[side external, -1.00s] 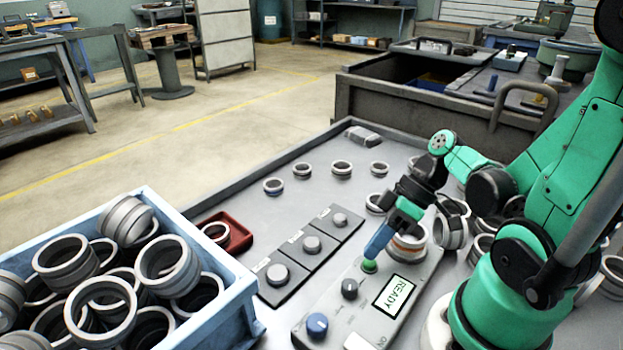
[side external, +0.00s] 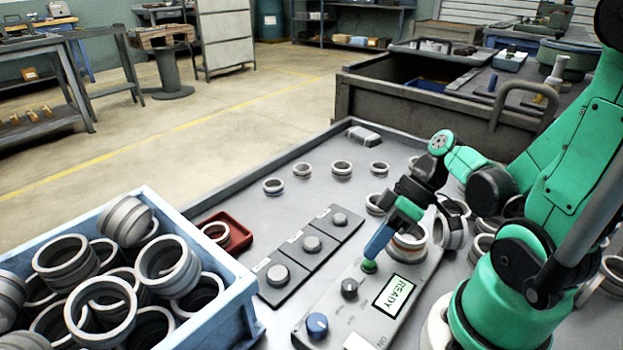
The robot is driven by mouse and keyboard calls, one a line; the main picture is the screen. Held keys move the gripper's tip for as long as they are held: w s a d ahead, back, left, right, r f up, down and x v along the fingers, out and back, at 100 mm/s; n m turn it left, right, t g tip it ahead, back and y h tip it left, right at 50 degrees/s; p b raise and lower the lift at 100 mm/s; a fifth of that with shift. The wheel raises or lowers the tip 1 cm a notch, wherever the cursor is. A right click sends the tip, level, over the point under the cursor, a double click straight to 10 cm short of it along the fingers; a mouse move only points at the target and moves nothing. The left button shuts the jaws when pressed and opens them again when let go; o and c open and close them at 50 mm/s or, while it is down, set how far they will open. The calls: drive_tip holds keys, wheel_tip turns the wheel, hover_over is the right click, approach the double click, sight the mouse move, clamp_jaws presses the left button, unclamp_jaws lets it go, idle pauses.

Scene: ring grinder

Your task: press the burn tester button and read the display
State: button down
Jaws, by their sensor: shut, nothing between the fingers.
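The burn tester is a grey box (side external: 334,297) at the front middle of the bench. Its display (side external: 395,295) is lit and reads "READY". The green button (side external: 369,267) is at the box's far left end, directly under my fingertips. My gripper (side external: 373,256) is shut and empty, pointing down, with its blue fingertips at the button. They look in contact with it; whether the button is pushed down I cannot tell. A metal ring with an orange band (side external: 409,247) sits on the far end of the tester, just right of my gripper.
A blue crate (side external: 228,301) full of metal rings stands at the left. A red tray (side external: 238,236) holds one ring. Three dark pads with round knobs (side external: 311,244) lie left of the tester. Several loose rings (side external: 342,168) stand behind. A black dial (side external: 349,288) and blue knob (side external: 317,324) are on the tester.

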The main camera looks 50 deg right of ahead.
sight(374, 262)
idle(0.3)
drive_tip(key=shift+f, duration=0.45)
idle(0.3)
drive_tip(key=shift+r, duration=0.45)
drive_tip(key=shift+r, duration=0.1)
drive_tip(key=shift+r, duration=2.4)
drive_tip(key=shift+w, duration=0.1)
